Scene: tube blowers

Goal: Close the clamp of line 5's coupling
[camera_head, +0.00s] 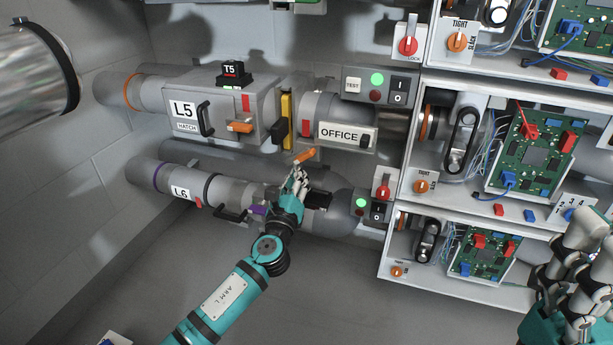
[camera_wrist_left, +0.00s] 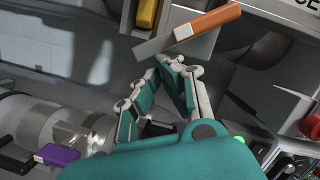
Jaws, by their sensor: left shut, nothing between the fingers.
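Line 5's pipe, marked by the L5 hatch box (camera_head: 218,110), runs along the upper left of the head view. A coupling with a yellow bar (camera_head: 286,118) sits just right of the box. An orange-ended lever (camera_head: 304,156) sticks out below the coupling, angled up to the right. In the left wrist view its orange end (camera_wrist_left: 208,22) and grey shank (camera_wrist_left: 155,45) cross above my fingers. My left gripper (camera_head: 299,172) is shut and empty, just below the lever. I cannot tell whether the fingertips touch it. My right gripper (camera_head: 574,248) is at the right edge, its fingers unclear.
The L6 pipe (camera_head: 230,191) with its purple tab (camera_wrist_left: 57,154) lies below and left of my left gripper. An OFFICE plate (camera_head: 339,133) and a test switch box (camera_head: 378,86) are to the right. Shelves with circuit boards (camera_head: 533,150) fill the right side.

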